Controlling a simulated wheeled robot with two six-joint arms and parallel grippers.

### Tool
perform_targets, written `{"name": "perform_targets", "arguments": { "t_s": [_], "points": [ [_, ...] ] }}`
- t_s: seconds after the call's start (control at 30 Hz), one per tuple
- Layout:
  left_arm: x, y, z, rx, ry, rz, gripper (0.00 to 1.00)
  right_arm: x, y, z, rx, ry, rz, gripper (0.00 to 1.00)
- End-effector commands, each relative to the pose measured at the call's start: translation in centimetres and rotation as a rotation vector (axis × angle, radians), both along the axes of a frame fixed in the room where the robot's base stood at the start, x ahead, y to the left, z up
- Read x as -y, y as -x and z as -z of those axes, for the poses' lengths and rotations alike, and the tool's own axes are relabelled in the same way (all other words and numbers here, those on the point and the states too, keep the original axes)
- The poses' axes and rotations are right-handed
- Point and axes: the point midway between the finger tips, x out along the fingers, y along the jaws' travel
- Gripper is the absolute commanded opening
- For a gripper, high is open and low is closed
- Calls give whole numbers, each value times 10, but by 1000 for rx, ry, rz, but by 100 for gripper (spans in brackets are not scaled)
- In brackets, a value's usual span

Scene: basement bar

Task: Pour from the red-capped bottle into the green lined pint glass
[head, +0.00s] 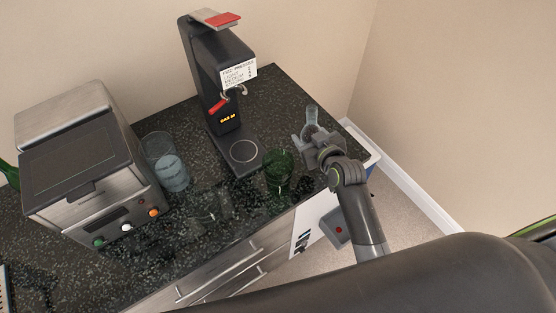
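A green glass (280,166) stands on the dark speckled counter near its front edge, right of the tap machine's base; I cannot make out lines on it. My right gripper (312,133) is just right of and behind the green glass. A clear, narrow glass-like object (312,114) shows at its fingers; I cannot tell whether they grip it or it stands behind them. No red cap is visible on a bottle. A green bottle-like thing (9,173) is cut off at the left edge, its top hidden. My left gripper is not in view.
A black tap machine (215,75) with a red lever stands at the back. A steel appliance (85,165) with coloured knobs fills the left. Bluish glasses (171,174) stand between them. Faint clear glassware (210,208) is near the front edge. The counter's back right corner is clear.

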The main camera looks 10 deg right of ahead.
Motion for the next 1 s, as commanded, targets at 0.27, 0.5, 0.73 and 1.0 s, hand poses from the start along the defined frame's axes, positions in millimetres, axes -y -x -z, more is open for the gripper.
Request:
{"name": "perform_targets", "arguments": {
  "t_s": [0.27, 0.5, 0.73, 1.0],
  "points": [
    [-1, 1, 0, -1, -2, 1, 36, 4, -2, -3, 64, 167, 1, 14],
    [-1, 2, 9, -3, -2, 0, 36, 7, -3, -12, 120, 314, 1, 14],
    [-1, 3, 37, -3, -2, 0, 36, 8, -4, -7, 171, 454, 1, 14],
    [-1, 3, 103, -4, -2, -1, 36, 13, -5, 40, 213, 575, 2, 14]
  ]
}}
